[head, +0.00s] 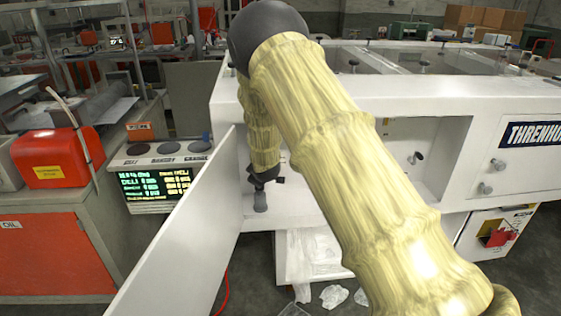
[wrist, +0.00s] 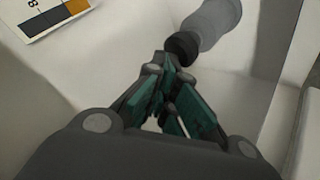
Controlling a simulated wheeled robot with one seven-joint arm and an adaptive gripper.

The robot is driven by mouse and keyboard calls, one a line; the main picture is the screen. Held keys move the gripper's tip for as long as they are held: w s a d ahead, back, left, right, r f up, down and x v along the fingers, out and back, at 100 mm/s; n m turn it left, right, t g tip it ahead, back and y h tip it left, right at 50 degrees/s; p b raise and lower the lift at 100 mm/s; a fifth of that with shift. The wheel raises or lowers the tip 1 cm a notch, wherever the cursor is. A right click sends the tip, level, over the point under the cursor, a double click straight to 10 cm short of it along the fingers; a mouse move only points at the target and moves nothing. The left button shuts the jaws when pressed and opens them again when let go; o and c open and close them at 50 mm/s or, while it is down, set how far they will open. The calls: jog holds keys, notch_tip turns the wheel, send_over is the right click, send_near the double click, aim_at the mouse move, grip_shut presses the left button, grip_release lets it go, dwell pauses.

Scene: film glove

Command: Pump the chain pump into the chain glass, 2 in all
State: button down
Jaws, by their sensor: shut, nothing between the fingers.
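My gripper (head: 264,181) hangs at the end of my yellow-wrapped arm, inside the white machine's bay. In the wrist view its green-padded fingers (wrist: 166,72) are shut with nothing between them. A grey rounded body with a dark end, which looks like the pump (wrist: 214,22), lies just beyond the fingertips in the wrist view. Its dark end is close to the fingertips; I cannot tell whether they touch. In the head view a small grey upright piece (head: 260,203) shows just under my gripper, probably the same pump. I cannot make out a glass; my arm hides part of the bay.
A white panel (head: 180,235) stands at the left of the bay, close to my gripper. The white machine (head: 440,195) spans the right. A card with dark and orange patches (wrist: 45,17) shows in the wrist view. Crumpled clear film (head: 334,296) lies on the floor.

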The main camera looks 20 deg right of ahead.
dwell(0.4)
jog(key=shift+r+p, duration=0.55)
jog(key=shift+r, duration=0.3)
jog(key=shift+r+p, duration=1.75)
jog(key=shift+r, duration=1.25)
